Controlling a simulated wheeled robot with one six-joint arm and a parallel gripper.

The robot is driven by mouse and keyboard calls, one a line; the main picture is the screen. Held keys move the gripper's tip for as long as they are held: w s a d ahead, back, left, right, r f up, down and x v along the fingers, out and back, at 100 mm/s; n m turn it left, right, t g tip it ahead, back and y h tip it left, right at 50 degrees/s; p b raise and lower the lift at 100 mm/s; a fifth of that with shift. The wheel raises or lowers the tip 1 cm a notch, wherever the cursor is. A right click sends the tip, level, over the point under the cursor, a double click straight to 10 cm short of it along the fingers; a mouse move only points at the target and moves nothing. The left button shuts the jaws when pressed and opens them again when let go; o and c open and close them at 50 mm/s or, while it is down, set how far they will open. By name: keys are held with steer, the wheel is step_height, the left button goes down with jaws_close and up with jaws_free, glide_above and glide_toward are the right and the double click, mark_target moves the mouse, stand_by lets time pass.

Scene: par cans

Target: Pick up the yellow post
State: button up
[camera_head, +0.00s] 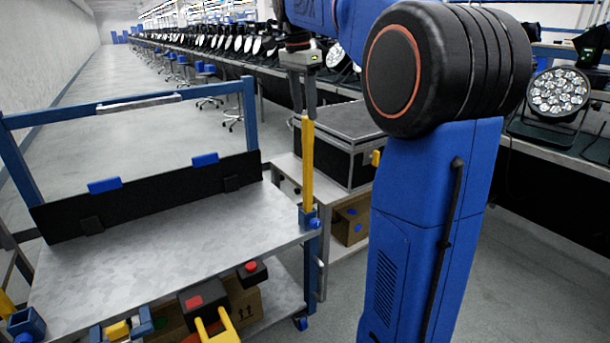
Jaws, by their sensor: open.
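The yellow post (307,165) stands upright in a blue socket (309,217) at the right corner of the grey metal cart top (190,215). My gripper (303,108) points down at the top of the post, with its dark fingers apart. The fingertips overlap the post's top end in the picture. I cannot tell whether they touch it. The post's lowest end is hidden in the socket.
The cart has a blue frame (250,115) and a black upright panel (150,195). Part of another yellow piece (6,304) shows at the lower left edge. A black case (335,140) stands behind the post. Open floor (110,145) lies beyond the cart.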

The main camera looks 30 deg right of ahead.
mark_target(309, 144)
steer(key=f, duration=0.4)
steer(key=d+f, duration=0.1)
steer(key=f, duration=0.1)
steer(key=shift+f, duration=0.3)
steer(key=shift+s+d+f, duration=0.1)
steer(key=shift+f, duration=1.2)
steer(key=shift+s+d+f, duration=0.1)
steer(key=shift+f, duration=1.2)
steer(key=c, duration=1)
steer(key=shift+c, duration=0.4)
steer(key=shift+r, duration=0.15)
